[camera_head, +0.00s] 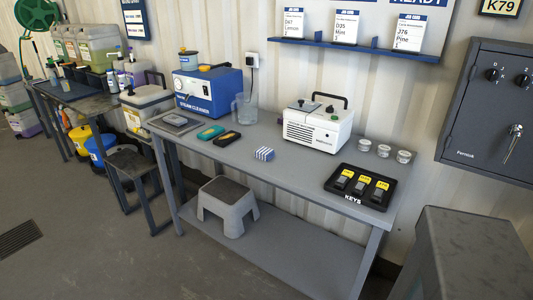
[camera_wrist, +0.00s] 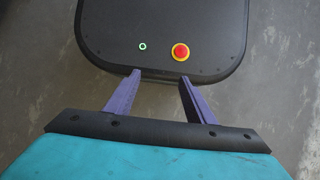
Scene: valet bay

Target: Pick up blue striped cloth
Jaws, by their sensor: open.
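A small blue and white striped cloth (camera_head: 264,154), folded into a block, lies on the grey workbench (camera_head: 225,152) near its middle, in front of the white machine. It shows only in the head view. My gripper (camera_wrist: 160,82) shows only in the wrist view. Its two purple fingers are spread apart with nothing between them. It is over my own dark base, away from the cloth.
On the bench, a white machine (camera_head: 318,128) stands behind the cloth, with a black key tray (camera_head: 333,184) to the right. A teal item (camera_head: 210,132), a black and yellow item (camera_head: 227,139), a clear jug (camera_head: 243,110) and a blue steam cleaner (camera_head: 207,90) stand left. Bench surface in front of the cloth is clear.

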